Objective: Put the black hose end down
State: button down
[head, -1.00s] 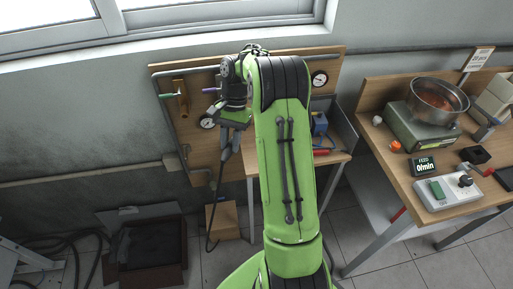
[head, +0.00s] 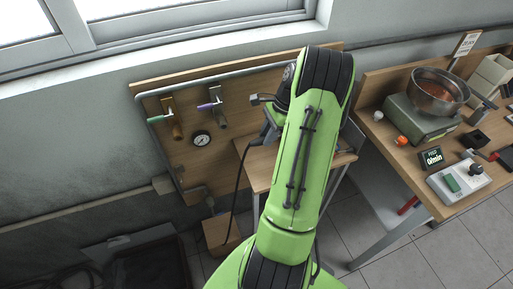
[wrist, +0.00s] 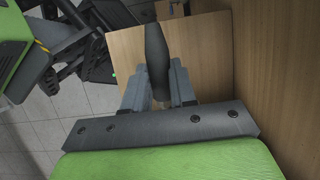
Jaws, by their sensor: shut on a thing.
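The black hose end (wrist: 156,45) is a dark, slim grip-like piece. In the wrist view it stands between the fingers of my gripper (wrist: 158,88), which is shut on it. In the head view my gripper (head: 268,132) is partly hidden behind my green arm. The black hose (head: 237,180) hangs from it down past the left edge of the small wooden table (head: 258,172). The hose end is held over or near this table; its height above the top is unclear.
A wooden wall panel (head: 165,88) carries two valves with green (head: 153,119) and purple (head: 207,106) handles and a gauge (head: 201,139). A bench (head: 410,180) with a scale and pot (head: 438,92) stands at right. The visible left part of the small table is bare.

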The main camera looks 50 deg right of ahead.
aim_at(263, 162)
jog(key=f, duration=0.3)
jog(key=f+b, duration=0.1)
jog(key=f, duration=0.2)
jog(key=f+b, duration=0.1)
jog(key=f, duration=0.2)
jog(key=shift+s+f, duration=0.25)
jog(key=shift+f, duration=0.15)
jog(key=shift+f+b, duration=0.1)
jog(key=shift+b, duration=0.2)
jog(key=c, duration=0.9)
grip_release()
